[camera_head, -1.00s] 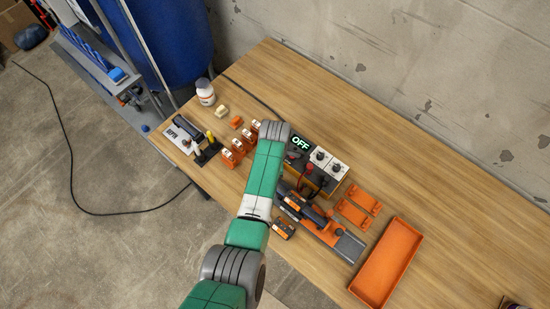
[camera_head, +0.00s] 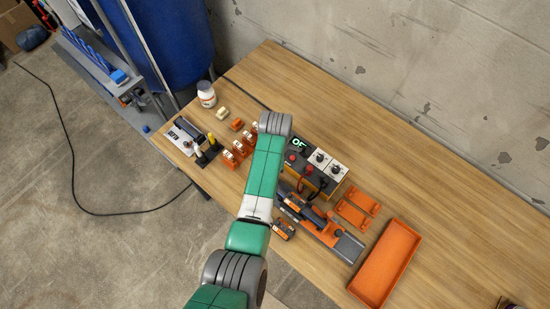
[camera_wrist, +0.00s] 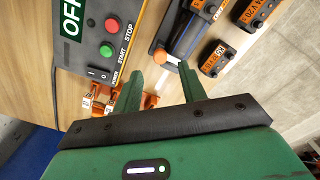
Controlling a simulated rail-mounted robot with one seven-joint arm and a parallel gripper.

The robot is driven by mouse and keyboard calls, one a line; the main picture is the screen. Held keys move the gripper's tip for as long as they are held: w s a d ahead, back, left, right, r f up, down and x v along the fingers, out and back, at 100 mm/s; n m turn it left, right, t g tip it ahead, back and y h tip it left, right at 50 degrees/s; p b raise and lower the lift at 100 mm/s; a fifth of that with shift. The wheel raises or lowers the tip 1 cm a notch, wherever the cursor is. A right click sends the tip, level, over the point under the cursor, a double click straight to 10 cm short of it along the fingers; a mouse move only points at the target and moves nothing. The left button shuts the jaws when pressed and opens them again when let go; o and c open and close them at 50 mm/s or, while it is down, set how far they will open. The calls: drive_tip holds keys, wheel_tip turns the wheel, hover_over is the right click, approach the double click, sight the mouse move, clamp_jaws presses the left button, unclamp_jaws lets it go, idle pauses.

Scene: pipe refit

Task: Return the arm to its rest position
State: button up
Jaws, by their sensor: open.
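My green and white arm reaches over the wooden bench (camera_head: 450,200) in the head view. The arm's end hides my gripper there. In the wrist view my gripper (camera_wrist: 160,74) is open, its two green fingers apart with nothing between them. Its fingertips point toward the gap between a control box (camera_wrist: 88,40) and a dark cylindrical part with an orange tip (camera_wrist: 165,57). The box has a lit OFF display, a red button and a green button; the arm partly covers the display in the head view.
Orange clamps (camera_head: 238,148) stand left of the arm. A white bottle (camera_head: 206,94) stands near the back left. The bench's right part is mostly clear; a concrete wall (camera_head: 400,60) runs behind.

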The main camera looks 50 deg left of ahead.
drive_tip(key=shift+r, duration=1.45)
